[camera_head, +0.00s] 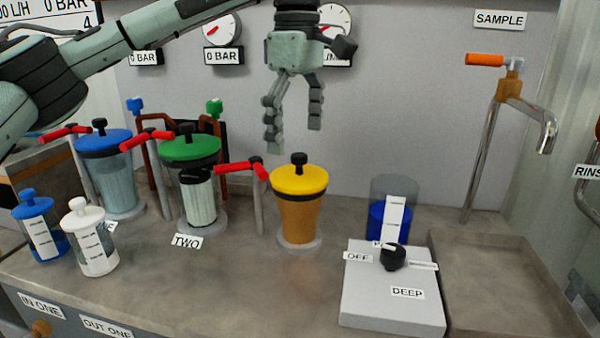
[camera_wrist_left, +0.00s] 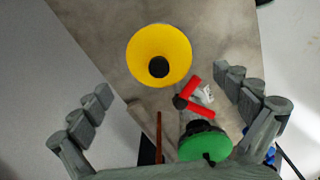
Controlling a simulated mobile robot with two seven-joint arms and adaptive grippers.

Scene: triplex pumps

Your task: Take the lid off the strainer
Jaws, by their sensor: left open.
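Three lidded vessels stand in a row on the bench, and no label in view names one as the strainer. The nearest to my gripper is an amber vessel (camera_head: 298,217) with a yellow lid (camera_head: 299,180) and black knob (camera_head: 298,159). The lid is on and also shows in the left wrist view (camera_wrist_left: 160,45). A clear vessel (camera_head: 198,203) with a green lid (camera_head: 190,149) and one with a blue lid (camera_head: 104,141) stand to its left. My left gripper (camera_head: 293,138) is open and empty above the yellow lid, fingers pointing down. My right gripper is out of view.
Red-handled valves (camera_head: 240,168) stand between the vessels. A blue jar (camera_head: 38,222) and white jar (camera_head: 90,238) stand front left. A beaker of blue liquid (camera_head: 390,218), a grey box with a knob (camera_head: 365,300), and a tap (camera_head: 510,100) over a basin are right. Gauges hang behind.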

